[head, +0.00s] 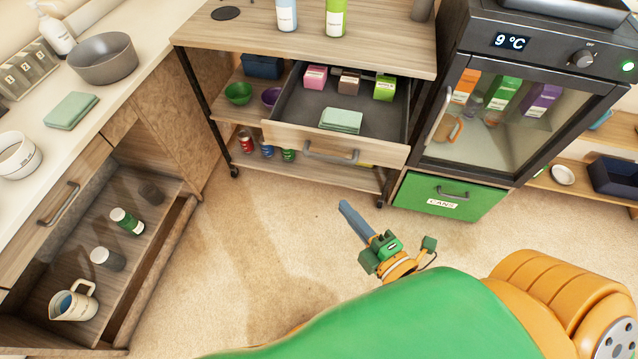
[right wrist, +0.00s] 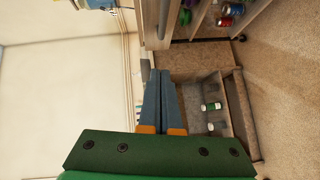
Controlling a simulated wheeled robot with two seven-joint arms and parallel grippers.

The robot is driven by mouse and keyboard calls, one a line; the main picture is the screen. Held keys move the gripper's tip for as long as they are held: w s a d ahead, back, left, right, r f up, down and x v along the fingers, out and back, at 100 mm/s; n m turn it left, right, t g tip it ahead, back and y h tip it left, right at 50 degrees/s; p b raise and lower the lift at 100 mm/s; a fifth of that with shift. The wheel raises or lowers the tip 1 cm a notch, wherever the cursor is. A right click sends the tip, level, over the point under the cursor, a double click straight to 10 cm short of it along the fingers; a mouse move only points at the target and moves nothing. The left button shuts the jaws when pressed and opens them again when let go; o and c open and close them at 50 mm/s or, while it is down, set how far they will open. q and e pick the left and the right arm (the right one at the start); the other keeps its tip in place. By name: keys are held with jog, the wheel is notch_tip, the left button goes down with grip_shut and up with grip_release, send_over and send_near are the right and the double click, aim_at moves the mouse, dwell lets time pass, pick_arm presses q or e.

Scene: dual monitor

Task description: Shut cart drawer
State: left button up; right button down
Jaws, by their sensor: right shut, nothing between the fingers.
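The cart drawer (head: 387,150) is pulled out from under the cart's wooden top (head: 385,52). It has a wooden front with a grey bar handle (head: 331,155). Inside lie a folded green cloth (head: 341,121) and pink, brown and green boxes (head: 384,88). My right gripper (head: 344,206) is shut and empty, in front of the cart, below and apart from the drawer front in the head view. Its blue fingers lie together in the right wrist view (right wrist: 159,74). My left gripper is not in view.
A small fridge (head: 520,80) stands right of the cart, above a green cans drawer (head: 451,194). At left is a counter (head: 130,55) with an open drawer (head: 100,240) below it. The cart's lower shelves hold bowls and cans. The carpet (head: 270,225) between is clear.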

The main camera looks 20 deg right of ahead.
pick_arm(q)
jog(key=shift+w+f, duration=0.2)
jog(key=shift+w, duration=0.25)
pick_arm(e)
jog(key=d+x, duration=0.2)
jog(key=x, duration=1)
jog(key=shift+w+d+f, duration=0.25)
jog(key=shift+w+d, duration=0.2)
jog(key=shift+d, duration=0.1)
